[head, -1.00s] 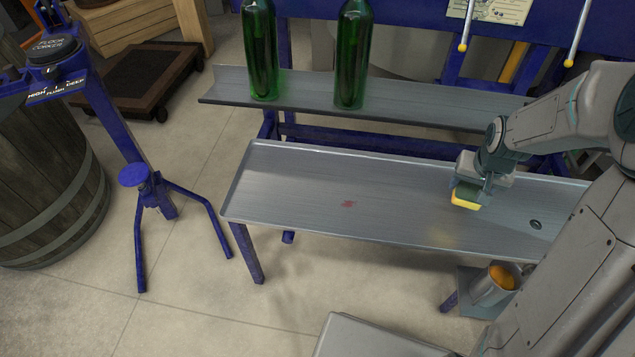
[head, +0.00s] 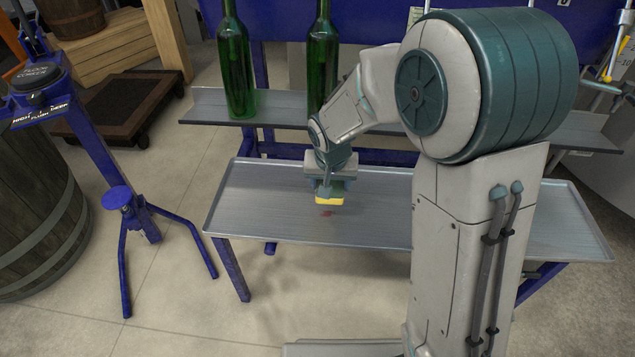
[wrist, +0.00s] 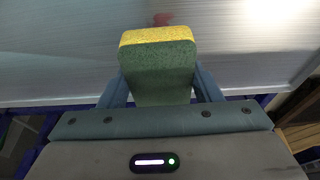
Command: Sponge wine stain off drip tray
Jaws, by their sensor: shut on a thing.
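My gripper (head: 329,188) is shut on a yellow and green sponge (head: 329,199) and points down over the middle of the drip tray (head: 262,208). In the wrist view the sponge (wrist: 158,62) sits between the two fingers, with its yellow edge facing away. The small red wine stain (head: 326,213) shows on the tray just below and in front of the sponge. In the wrist view the stain (wrist: 163,19) lies just beyond the sponge's yellow edge. I cannot tell whether the sponge touches the tray.
Two green bottles (head: 236,70) stand on a grey shelf (head: 205,106) behind the tray. A blue floor corker (head: 118,198) and a wooden barrel (head: 38,225) stand at the left. The tray's left part is bare. My arm hides part of its right side.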

